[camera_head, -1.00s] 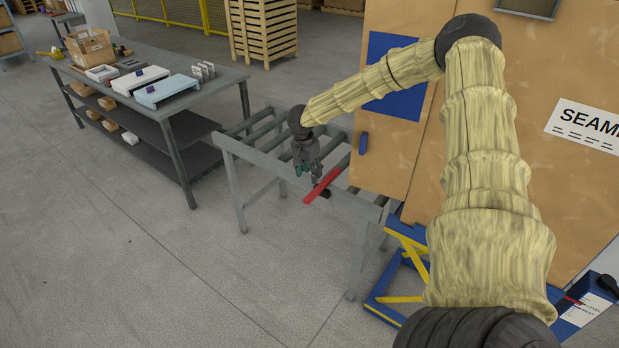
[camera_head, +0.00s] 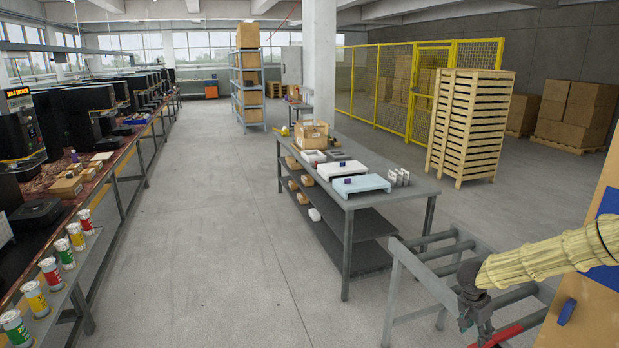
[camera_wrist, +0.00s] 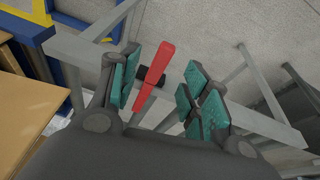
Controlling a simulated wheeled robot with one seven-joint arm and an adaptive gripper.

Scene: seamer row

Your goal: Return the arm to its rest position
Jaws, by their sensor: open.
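My gripper (camera_head: 476,318) hangs at the roller stand (camera_head: 392,305) at the lower right of the head view. In the wrist view my gripper (camera_wrist: 158,88) has its teal-padded fingers spread apart. A red lever (camera_wrist: 155,65) with a black part at its side lies in the picture between the fingers, with a gap to the pads. The same red lever (camera_head: 502,335) shows partly in the head view, just beside the fingers. My sleeved arm comes in from the right edge; most of it is out of view.
A tan cabinet (camera_head: 590,315) stands at the right, close to my arm. A grey table (camera_head: 345,195) with trays and a wooden crate (camera_head: 312,133) stands behind the stand. A long bench with several striped cans runs along the left. The floor between is clear.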

